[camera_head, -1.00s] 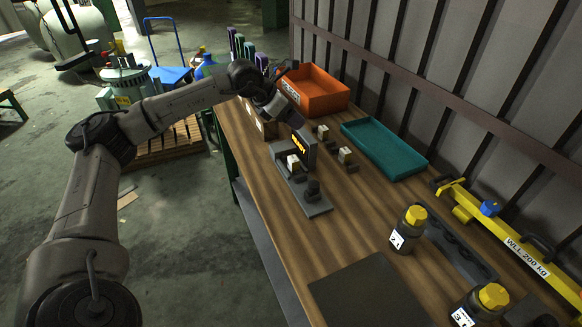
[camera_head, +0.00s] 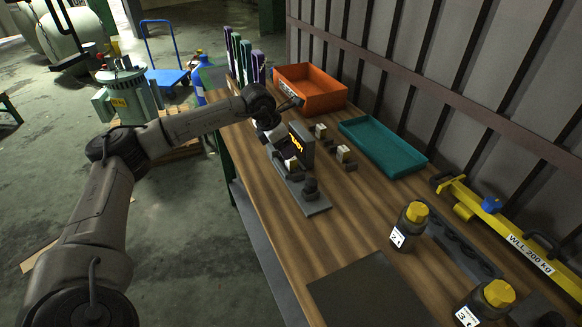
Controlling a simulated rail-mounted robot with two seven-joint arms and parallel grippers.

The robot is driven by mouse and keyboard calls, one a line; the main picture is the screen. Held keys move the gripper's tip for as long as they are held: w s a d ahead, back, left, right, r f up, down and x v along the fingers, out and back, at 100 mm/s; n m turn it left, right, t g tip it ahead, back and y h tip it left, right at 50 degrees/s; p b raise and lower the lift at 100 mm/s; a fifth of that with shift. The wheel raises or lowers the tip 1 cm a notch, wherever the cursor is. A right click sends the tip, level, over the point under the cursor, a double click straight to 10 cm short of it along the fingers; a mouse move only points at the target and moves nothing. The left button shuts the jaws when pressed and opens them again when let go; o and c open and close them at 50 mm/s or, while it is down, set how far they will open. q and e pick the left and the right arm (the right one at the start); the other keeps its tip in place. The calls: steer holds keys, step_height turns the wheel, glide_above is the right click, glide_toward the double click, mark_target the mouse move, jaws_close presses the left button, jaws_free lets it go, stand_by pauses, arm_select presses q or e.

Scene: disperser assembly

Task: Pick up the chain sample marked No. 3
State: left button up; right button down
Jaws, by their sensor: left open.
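Small dark chain samples with pale tags are on the wooden bench; the numbers are too small to read, so I cannot tell which is No. 3. One sample (camera_head: 291,164) sits on the grey test fixture (camera_head: 316,208), beside its upright display box. Two others stand to the right, a farther sample (camera_head: 320,131) and a nearer sample (camera_head: 344,154). My left gripper (camera_head: 287,168) is open and reaches down at the sample on the fixture, partly covering it. I cannot tell whether the fingers touch it. My right gripper is out of view.
An orange bin (camera_head: 312,91) and a teal tray (camera_head: 383,148) lie behind the samples. A yellow lifting beam (camera_head: 515,236) lies near the wall.

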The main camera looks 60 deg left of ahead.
mark_target(291, 163)
arm_select(q)
steer(key=shift+b+x, duration=1)
steer(key=shift+x, duration=1.2)
steer(key=shift+w+f, duration=0.4)
steer(key=c, duration=1.2)
